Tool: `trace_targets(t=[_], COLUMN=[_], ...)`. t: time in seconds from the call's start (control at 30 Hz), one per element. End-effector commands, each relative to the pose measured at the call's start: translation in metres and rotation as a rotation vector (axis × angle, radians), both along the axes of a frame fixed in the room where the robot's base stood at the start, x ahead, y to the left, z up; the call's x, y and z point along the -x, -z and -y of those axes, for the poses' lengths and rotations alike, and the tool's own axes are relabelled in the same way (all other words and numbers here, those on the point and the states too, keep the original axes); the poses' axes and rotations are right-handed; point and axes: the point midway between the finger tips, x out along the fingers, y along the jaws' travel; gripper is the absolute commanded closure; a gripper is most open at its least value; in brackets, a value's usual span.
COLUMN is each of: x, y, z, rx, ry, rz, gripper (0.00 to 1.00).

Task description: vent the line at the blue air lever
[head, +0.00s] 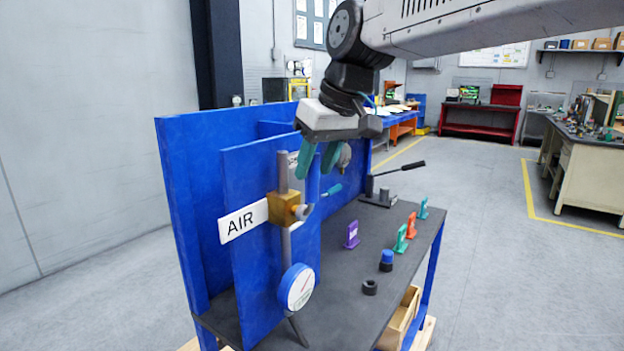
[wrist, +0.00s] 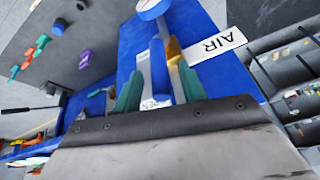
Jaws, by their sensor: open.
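The AIR sign (head: 240,222) is on a blue panel, beside a brass valve body (head: 282,208) on a grey vertical pipe. A blue lever (head: 313,188) stands about upright from the valve's grey hub. My gripper (head: 317,165) points down just above it, teal fingers apart. In the wrist view the lever (wrist: 159,68) shows between the open fingers of my gripper (wrist: 160,90), with a gap on each side. I cannot tell whether either finger touches it. The sign (wrist: 215,45) and brass valve (wrist: 173,50) lie just beyond the fingers.
A round gauge (head: 298,287) hangs below the valve. A teal-tipped handle (head: 331,190) and a black-handled lever (head: 400,168) are behind.

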Motion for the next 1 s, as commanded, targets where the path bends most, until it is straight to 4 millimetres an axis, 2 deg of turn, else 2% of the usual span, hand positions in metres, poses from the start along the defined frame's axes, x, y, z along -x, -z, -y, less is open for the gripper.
trace_targets(t=[0.1,0.23,0.57,0.6,0.73,0.83,1.0], x=[-0.005,-0.008,-0.009,-0.009,-0.009,-0.009,-0.009], y=[0.018,0.030,0.035,0.035,0.034,0.034,0.035], z=[-0.005,-0.009,-0.011,-0.011,-0.011,-0.007,-0.014], rx=[0.001,0.001,0.000,0.000,0.000,0.000,-0.005], ry=[-0.001,0.000,0.000,0.000,0.000,0.002,-0.007], rz=[-0.003,-0.002,0.000,0.000,0.000,0.000,-0.010], gripper=[0.59,0.59,0.59,0.64,1.00,1.00,1.00])
